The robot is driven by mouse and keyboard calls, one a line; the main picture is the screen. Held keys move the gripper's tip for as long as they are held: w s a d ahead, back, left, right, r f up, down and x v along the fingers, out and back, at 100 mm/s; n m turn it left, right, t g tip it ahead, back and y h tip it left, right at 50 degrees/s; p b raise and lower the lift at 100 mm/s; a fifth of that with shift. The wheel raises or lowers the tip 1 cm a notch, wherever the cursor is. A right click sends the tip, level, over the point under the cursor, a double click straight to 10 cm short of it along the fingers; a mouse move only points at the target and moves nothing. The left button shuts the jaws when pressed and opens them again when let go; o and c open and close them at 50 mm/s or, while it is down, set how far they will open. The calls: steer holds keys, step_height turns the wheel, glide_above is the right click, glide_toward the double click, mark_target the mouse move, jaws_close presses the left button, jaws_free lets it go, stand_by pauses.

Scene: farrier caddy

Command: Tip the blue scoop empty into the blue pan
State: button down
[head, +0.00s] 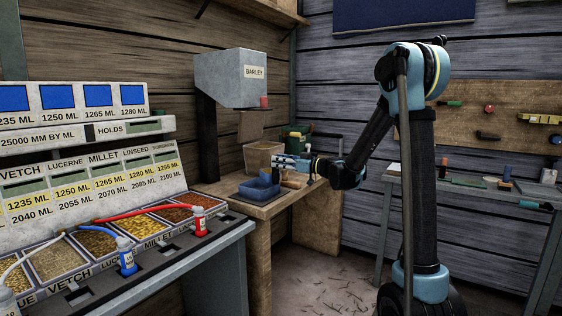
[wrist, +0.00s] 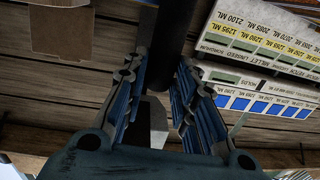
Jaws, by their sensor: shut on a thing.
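The blue pan (head: 256,192) sits on the wooden bench, below and in front of the barley dispenser. My gripper (head: 281,161) is just above and right of the pan, turned sideways with its fingers pointing left. A small blue piece (head: 266,177), which looks like the blue scoop, shows right under the fingertips at the pan; its outline merges with the pan and its contents cannot be seen. In the wrist view my gripper (wrist: 160,105) has its ridged blue fingers apart around a pale piece (wrist: 154,122), perhaps the scoop's handle. The pan is not visible there.
The grey barley dispenser (head: 228,78) on its dark post stands behind the pan. A tan box (head: 262,156) is behind the gripper. The grain counter (head: 95,240) with red and blue scanners is at the left. A tool bench (head: 460,185) is at the right.

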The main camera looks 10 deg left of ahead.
steer(key=s+a+n+h, duration=0.1)
steer(key=n, duration=0.1)
steer(key=s+a+n+h, duration=0.1)
steer(key=n+h, duration=0.1)
steer(key=s+a+n+h, duration=0.1)
steer(key=a+n+h, duration=0.1)
steer(key=shift+f, duration=0.15)
stand_by(0.4)
steer(key=shift+s, duration=0.1)
stand_by(0.4)
steer(key=shift+s+a+f+n+t+h, duration=0.3)
steer(key=shift+a+f+n+t+h, duration=0.1)
steer(key=shift+a+n+h, duration=0.15)
stand_by(0.8)
steer(key=shift+s+a+f+n+h, duration=0.3)
steer(key=shift+f+n+h, duration=0.05)
steer(key=shift+n+h, duration=0.1)
stand_by(0.8)
